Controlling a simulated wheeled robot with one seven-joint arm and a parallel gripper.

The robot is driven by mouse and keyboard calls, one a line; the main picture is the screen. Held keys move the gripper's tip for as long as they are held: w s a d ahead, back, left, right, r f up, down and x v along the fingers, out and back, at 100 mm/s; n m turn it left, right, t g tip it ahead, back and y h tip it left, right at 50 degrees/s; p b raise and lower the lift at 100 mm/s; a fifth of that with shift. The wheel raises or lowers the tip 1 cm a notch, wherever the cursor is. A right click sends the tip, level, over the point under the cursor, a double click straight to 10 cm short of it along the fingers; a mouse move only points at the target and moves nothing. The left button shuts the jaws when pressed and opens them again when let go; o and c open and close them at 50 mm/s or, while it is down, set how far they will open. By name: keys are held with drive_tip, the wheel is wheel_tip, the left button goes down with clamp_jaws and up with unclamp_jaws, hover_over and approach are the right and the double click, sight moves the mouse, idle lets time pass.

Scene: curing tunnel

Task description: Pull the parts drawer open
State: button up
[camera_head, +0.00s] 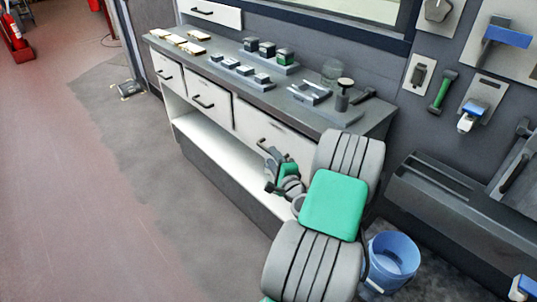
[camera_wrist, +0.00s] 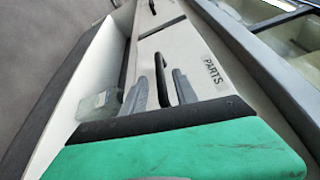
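My gripper (camera_head: 272,162) is in front of that drawer, at the handle's height. In the wrist view, the grey fingertips of my gripper (camera_wrist: 168,82) are at the handle, with the dark bar showing between or just behind them. I cannot tell whether they are clamped on it. My forearm hides the drawer's right end in the head view.
Two more white drawers, the middle one (camera_head: 207,98) and the left one (camera_head: 167,73), sit to the left. An open white shelf (camera_head: 215,150) runs below. The bench top (camera_head: 225,58) bears several small fixtures. A blue bucket (camera_head: 393,258) stands right of my arm.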

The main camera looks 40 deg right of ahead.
drive_tip(key=x, duration=0.4)
drive_tip(key=shift+w, duration=0.2)
drive_tip(key=shift+c, duration=0.5)
clamp_jaws()
idle(0.7)
